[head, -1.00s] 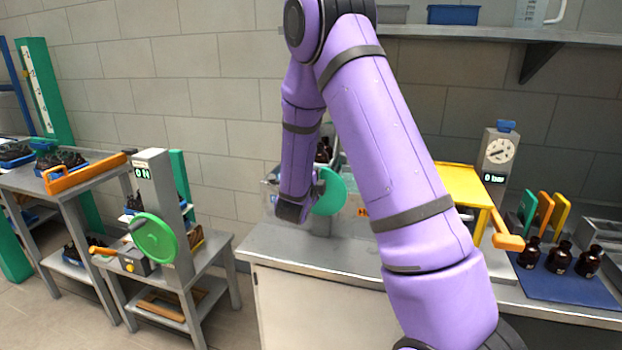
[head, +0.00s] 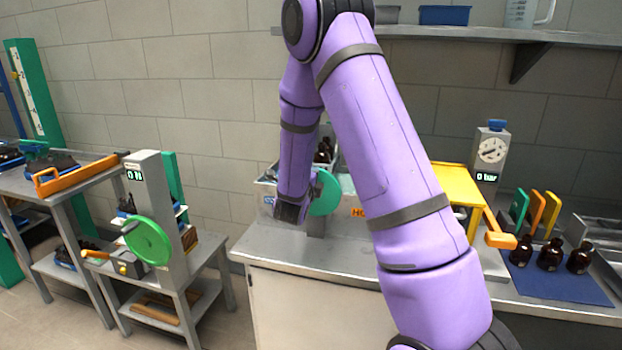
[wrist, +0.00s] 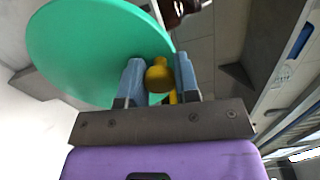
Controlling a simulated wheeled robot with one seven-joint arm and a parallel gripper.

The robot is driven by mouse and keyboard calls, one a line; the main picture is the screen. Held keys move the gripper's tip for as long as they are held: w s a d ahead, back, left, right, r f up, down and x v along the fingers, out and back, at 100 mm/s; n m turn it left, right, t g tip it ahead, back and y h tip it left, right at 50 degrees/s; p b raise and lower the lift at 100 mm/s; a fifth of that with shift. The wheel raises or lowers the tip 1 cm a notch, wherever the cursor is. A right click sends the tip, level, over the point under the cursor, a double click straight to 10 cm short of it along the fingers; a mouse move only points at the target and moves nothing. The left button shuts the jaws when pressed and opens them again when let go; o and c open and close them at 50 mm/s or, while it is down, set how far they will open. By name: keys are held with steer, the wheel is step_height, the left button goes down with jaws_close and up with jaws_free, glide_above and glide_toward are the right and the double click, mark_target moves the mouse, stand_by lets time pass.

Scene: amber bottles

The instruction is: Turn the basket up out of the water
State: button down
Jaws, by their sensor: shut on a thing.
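My gripper (wrist: 158,82) is shut on the yellow handle knob (wrist: 158,75) of a green crank wheel (wrist: 95,50), with one blue finger on each side of the knob. The wheel (head: 326,192) also shows in the head view beside my wrist, in front of the tank on the bench. Dark amber bottles (head: 323,151) show above the tank behind my arm. The basket around them is mostly hidden by my arm. The tank (head: 265,186) is pale and see-through, with an orange label, and is also partly hidden. The water level cannot be made out.
A yellow stand (head: 452,186) with an orange lever (head: 499,238) and a gauge (head: 491,152) are right of my arm. Bottles stand on a blue mat (head: 560,280). A shelf (head: 470,34) runs above. A smaller bench with a green handwheel (head: 148,241) is at left.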

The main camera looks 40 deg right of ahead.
steer(key=c, duration=0.8)
jaws_free()
steer(key=shift+c, duration=0.2)
steer(key=v, duration=1.1)
steer(key=shift+d, duration=0.1)
